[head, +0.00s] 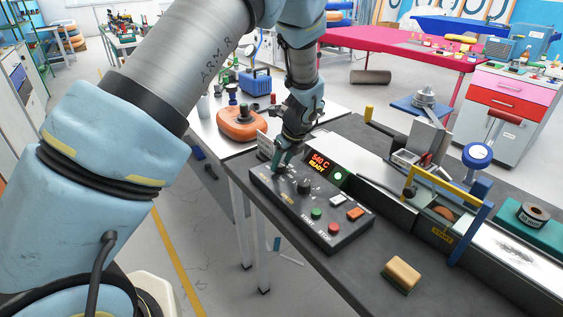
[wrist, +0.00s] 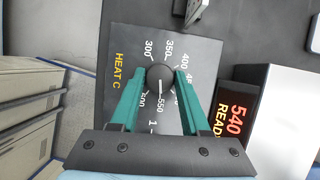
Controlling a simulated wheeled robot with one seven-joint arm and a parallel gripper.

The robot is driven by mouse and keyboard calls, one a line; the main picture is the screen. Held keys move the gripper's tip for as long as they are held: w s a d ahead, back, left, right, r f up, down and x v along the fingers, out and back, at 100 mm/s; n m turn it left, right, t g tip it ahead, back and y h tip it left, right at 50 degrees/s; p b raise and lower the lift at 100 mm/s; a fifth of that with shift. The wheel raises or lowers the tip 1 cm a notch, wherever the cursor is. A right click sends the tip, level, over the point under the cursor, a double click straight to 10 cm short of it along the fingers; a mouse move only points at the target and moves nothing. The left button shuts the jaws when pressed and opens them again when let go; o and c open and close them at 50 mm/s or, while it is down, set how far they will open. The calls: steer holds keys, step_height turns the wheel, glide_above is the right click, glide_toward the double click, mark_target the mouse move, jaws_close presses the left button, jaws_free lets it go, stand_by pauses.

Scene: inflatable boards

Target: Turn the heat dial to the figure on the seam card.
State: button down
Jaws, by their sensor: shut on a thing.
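The heat dial (wrist: 160,76) is a dark round knob on the black control panel (wrist: 125,35), marked HEAT C with figures from 300 to 600. My gripper (wrist: 160,80) has its green fingers closed on both sides of the dial in the wrist view. The dial's white pointer line points down in the picture, near the 550 mark. In the head view my gripper (head: 283,160) is at the panel's far left corner and hides the dial. The red display (head: 319,162) reads 540 C READY. A pale upright card (head: 265,145) stands behind the panel; its text is not legible.
A second black knob (head: 304,187), a green button (head: 316,214) and a red button (head: 334,228) sit on the panel. To the right stands a machine with a yellow bar (head: 443,187). A tan block (head: 401,274) lies on the dark bench.

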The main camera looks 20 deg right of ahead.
steer(key=n+y, duration=0.1)
steer(key=n, duration=0.3)
steer(key=shift+w+d+g, duration=0.1)
steer(key=shift+d+g, duration=0.05)
steer(key=shift+g, duration=0.25)
steer(key=shift+n+g+y, duration=0.5)
steer(key=shift+n+y, duration=0.2)
steer(key=shift+n, duration=1.2)
steer(key=shift+c, duration=1.9)
jaws_free()
steer(key=b+v, duration=0.3)
steer(key=v, duration=0.8)
steer(key=shift+f, duration=0.1)
